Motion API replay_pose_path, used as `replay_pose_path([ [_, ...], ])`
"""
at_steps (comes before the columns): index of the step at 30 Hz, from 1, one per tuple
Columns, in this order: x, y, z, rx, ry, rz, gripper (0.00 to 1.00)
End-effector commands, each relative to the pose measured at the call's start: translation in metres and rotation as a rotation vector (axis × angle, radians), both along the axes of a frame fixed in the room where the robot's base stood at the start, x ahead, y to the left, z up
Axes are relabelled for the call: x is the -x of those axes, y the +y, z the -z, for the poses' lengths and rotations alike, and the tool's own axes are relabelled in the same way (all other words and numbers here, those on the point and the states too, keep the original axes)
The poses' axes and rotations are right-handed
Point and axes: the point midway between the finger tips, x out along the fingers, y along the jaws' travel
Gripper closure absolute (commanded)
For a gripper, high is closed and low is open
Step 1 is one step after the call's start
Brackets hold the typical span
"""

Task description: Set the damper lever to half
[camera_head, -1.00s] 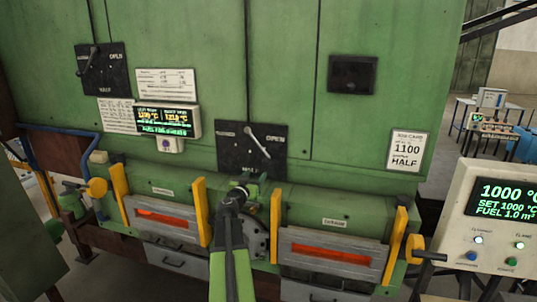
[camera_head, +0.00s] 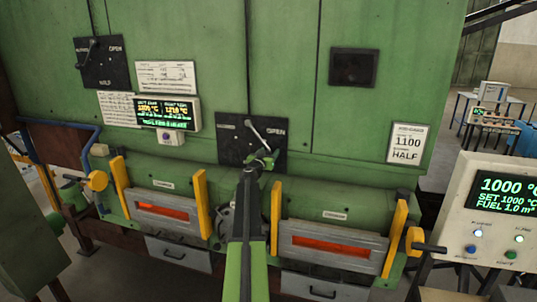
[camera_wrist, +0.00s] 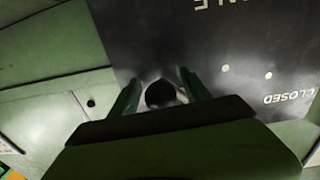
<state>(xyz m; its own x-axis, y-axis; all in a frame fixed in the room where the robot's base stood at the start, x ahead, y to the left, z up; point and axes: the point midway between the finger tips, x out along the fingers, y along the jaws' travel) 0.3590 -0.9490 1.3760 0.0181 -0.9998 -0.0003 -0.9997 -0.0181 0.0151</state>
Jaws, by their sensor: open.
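The damper lever (camera_head: 258,134) is a pale bar on a black plate (camera_head: 228,150) at the middle of the green furnace front. It slants down to the right, its lower end at my gripper (camera_head: 263,158). The plate reads OPEN at right; its lower marking is hidden behind my arm. In the wrist view the plate (camera_wrist: 235,45) shows CLOSED and part of another word, upside down. My gripper (camera_wrist: 160,82) is open, with a dark round knob (camera_wrist: 160,94) between its fingers. Whether they touch it is unclear.
A second lever plate (camera_head: 116,72) is at upper left. A card (camera_head: 406,143) reads 1100 and HALF. Two furnace doors with yellow posts (camera_head: 200,205) flank my arm below. A console (camera_head: 497,215) stands at right, showing 1000 °C.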

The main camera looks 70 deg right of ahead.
Motion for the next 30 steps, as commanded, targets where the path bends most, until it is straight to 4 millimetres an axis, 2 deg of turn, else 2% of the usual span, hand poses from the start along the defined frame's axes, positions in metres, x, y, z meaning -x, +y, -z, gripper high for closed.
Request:
replay_pose_path([
  [10,0.0004,-0.0050,0.0000,0.000,0.000,0.000,0.46],
  [22,0.0011,-0.0050,0.0000,0.000,0.000,0.001,0.98],
  [30,0.0017,-0.0052,0.0000,0.000,-0.001,0.003,1.00],
])
